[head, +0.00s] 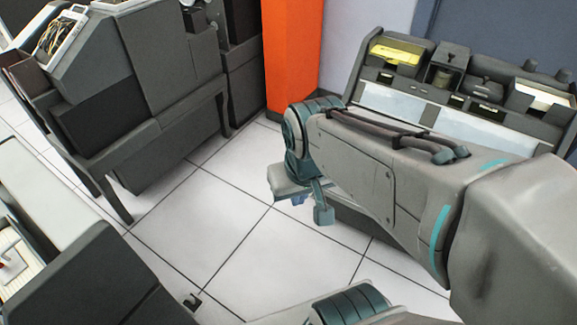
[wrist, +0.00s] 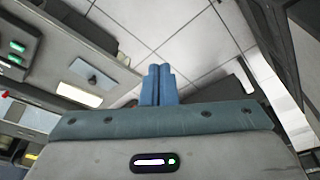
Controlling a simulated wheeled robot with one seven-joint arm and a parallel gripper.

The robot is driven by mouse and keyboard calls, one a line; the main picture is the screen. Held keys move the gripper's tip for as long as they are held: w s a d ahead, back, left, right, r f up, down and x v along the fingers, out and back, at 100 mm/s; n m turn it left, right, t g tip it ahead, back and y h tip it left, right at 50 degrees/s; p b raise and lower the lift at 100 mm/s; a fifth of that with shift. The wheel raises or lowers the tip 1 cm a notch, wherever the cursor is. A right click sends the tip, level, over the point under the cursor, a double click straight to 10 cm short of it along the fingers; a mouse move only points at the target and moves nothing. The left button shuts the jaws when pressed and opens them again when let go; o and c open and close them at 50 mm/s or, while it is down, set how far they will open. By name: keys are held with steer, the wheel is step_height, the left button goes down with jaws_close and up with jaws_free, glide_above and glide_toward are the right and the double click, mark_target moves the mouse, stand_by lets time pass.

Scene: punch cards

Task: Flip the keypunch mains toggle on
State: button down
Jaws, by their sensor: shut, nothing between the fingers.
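My gripper (wrist: 159,70) shows in the wrist view as two blue fingers pressed together, shut and empty above the tiled floor. In the head view my gripper is mostly hidden by my arm. At the left of the wrist view is a grey machine panel (wrist: 45,60) with green lit buttons (wrist: 17,47) and a blue-grey plate (wrist: 91,74) bearing a small dark part. That part may be a toggle; its position is too small to tell. My fingers are apart from the panel, to its right.
In the head view a grey machine with a yellow card (head: 396,52) stands behind my arm. Another dark grey machine (head: 150,60) stands at the left, beside an orange pillar (head: 292,60). The tiled floor (head: 215,215) between is clear. A grey cabinet (head: 85,275) fills the lower left.

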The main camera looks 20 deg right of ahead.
steer(key=w+d+f+n+g+h+b, duration=0.2)
steer(key=d+f+n+h+b, duration=0.3)
steer(key=f, duration=0.4)
steer(key=w+d+f+n+g+h+b, duration=0.1)
steer(key=d+f+n+h+b, duration=0.1)
steer(key=f+b, duration=0.65)
steer(key=w+d+f+n+g+h+b, duration=0.2)
steer(key=d+f+n+h+b, duration=0.25)
steer(key=f, duration=0.65)
steer(key=w+a+f+n+t+h+b, duration=0.2)
steer(key=w+f+n+t+b, duration=0.4)
steer(key=w+f+n+t, duration=0.1)
steer(key=w+a+f+n+t+h+b, duration=0.2)
steer(key=w+f+n+t+b, duration=0.4)
steer(key=w+f+n, duration=0.1)
steer(key=shift+w+a+f+n+t+b, duration=0.15)
steer(key=shift+a+f+n+t+b, duration=0.2)
steer(key=shift+n, duration=0.4)
steer(key=shift+h, duration=0.25)
